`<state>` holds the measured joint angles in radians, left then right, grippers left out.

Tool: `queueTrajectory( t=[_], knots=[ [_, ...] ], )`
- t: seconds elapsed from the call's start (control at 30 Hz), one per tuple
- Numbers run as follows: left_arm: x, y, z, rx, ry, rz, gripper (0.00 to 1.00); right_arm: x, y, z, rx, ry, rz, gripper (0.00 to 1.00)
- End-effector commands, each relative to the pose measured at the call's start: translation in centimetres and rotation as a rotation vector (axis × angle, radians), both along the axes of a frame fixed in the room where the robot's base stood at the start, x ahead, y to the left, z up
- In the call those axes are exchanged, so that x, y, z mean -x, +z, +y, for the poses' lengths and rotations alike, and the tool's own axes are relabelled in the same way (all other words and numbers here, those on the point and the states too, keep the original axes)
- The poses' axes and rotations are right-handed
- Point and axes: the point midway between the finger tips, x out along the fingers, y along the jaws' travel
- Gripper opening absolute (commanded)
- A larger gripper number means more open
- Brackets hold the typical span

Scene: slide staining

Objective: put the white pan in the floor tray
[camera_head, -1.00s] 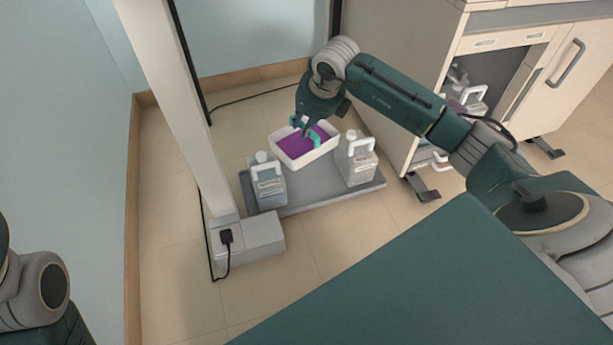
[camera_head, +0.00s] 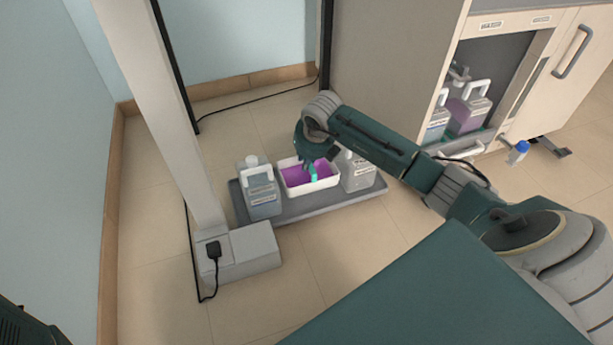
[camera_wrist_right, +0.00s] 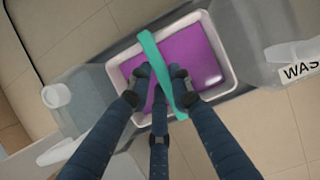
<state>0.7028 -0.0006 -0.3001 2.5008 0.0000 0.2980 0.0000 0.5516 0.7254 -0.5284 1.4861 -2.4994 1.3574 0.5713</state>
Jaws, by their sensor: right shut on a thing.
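The white pan (camera_head: 312,189) holds purple liquid and has a green handle (camera_wrist_right: 150,52) arching over it. It is level, low between the two jugs over the grey floor tray (camera_head: 300,208). I cannot tell whether its bottom touches the tray. My right gripper (camera_head: 311,166) reaches down from above and is shut on the handle. In the right wrist view, the gripper's fingers (camera_wrist_right: 163,92) close around the handle above the liquid, and the pan's rim (camera_wrist_right: 224,55) shows around it. My left gripper is out of view.
A grey jug (camera_head: 262,195) stands at the tray's left and another (camera_head: 357,174) at its right, both close to the pan. A post with a grey base box (camera_head: 240,252) stands front left. A cabinet (camera_head: 400,60) with jugs inside is at right.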

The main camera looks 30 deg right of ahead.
Motion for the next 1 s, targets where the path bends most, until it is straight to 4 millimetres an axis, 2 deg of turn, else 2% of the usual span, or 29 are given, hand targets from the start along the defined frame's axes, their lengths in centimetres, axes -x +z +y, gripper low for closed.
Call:
queueTrajectory(
  t=[0.17, 0.37, 0.6, 0.63, 0.7, 0.73, 1.0],
  knots=[
    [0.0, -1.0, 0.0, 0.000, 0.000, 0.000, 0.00, -0.1, -1.3, 0.0, 0.000, 0.000, -0.003, 0.00],
    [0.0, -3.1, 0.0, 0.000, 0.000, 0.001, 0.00, -0.1, -4.4, 0.1, -0.001, 0.002, -0.002, 0.00],
    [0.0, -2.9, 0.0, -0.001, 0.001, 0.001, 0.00, -0.1, -4.4, 0.0, 0.000, 0.000, -0.002, 0.00],
    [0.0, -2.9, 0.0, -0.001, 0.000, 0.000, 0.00, 0.0, -4.5, 0.0, -0.001, 0.001, 0.001, 0.21],
    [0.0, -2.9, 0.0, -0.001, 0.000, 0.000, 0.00, 0.0, -4.5, 0.0, 0.000, 0.001, 0.001, 0.35],
    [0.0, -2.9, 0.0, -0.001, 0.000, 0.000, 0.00, 0.0, -4.5, 0.0, 0.000, 0.001, 0.001, 0.38],
    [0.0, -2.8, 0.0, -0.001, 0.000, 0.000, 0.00, 0.0, -4.3, 0.0, 0.000, 0.001, -0.001, 0.38]
  ],
)
